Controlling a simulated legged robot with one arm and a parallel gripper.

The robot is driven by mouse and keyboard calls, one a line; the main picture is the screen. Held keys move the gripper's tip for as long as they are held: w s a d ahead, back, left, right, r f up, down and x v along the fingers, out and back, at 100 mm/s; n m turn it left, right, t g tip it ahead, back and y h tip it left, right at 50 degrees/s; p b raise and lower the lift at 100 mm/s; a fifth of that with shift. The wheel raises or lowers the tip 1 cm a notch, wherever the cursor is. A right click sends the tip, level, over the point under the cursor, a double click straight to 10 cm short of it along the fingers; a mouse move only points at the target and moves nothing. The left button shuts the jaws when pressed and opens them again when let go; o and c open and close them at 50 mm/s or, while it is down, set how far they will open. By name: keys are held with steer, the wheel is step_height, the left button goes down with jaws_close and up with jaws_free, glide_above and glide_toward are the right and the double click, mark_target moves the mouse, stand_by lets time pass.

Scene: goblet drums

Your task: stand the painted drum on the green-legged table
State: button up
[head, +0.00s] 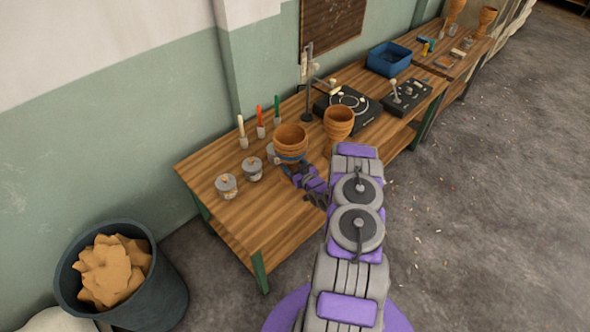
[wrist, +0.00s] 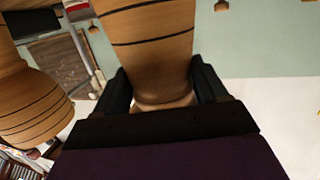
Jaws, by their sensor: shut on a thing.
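The painted drum (head: 290,138) is a wooden goblet drum with a blue band low on its bowl, over the left part of the green-legged table (head: 235,225). My gripper (head: 303,172) is beside it in the head view. In the wrist view my gripper (wrist: 163,100) is shut on the narrow part of a wooden drum (wrist: 150,45) with thin dark rings. The foot of that drum is hidden, and I cannot tell whether it touches the table. A second, plain wooden drum (head: 338,122) is on the table just right of it; a drum also shows left in the wrist view (wrist: 32,108).
Grey tins (head: 227,185) and several upright coloured tools (head: 261,120) are on the left of the table. A turntable (head: 350,103), a mixer (head: 407,95) and a blue bin (head: 389,58) lie farther right. A dark bucket (head: 165,285) stands on the floor. The table's front-left corner is bare.

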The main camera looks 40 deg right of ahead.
steer(key=d+f, duration=0.3)
steer(key=shift+d+f, duration=0.1)
steer(key=shift+f, duration=0.25)
steer(key=shift+a+f+b, duration=0.15)
steer(key=shift+a+f, duration=0.15)
steer(key=shift+a, duration=0.3)
steer(key=shift+a+f+b, duration=0.15)
steer(key=shift+a+f, duration=0.1)
steer(key=shift+a, duration=0.35)
steer(key=shift+a+r, duration=0.1)
steer(key=shift+a, duration=0.15)
steer(key=shift+d, duration=0.35)
steer(key=o, duration=1.1)
steer(key=shift+d+f, duration=0.35)
steer(key=shift+d, duration=0.05)
steer(key=o, duration=0.3)
steer(key=shift+d+f, duration=0.1)
steer(key=shift+d, duration=0.35)
steer(key=shift+o, duration=0.8)
steer(key=shift+a, duration=0.1)
steer(key=shift+a+r, duration=0.35)
steer(key=shift+a, duration=0.45)
steer(key=d+p+v, duration=0.1)
steer(key=v, duration=1)
steer(key=shift+s+f+p, duration=0.2)
steer(key=shift+s+p, duration=0.15)
steer(key=shift+s, duration=0.15)
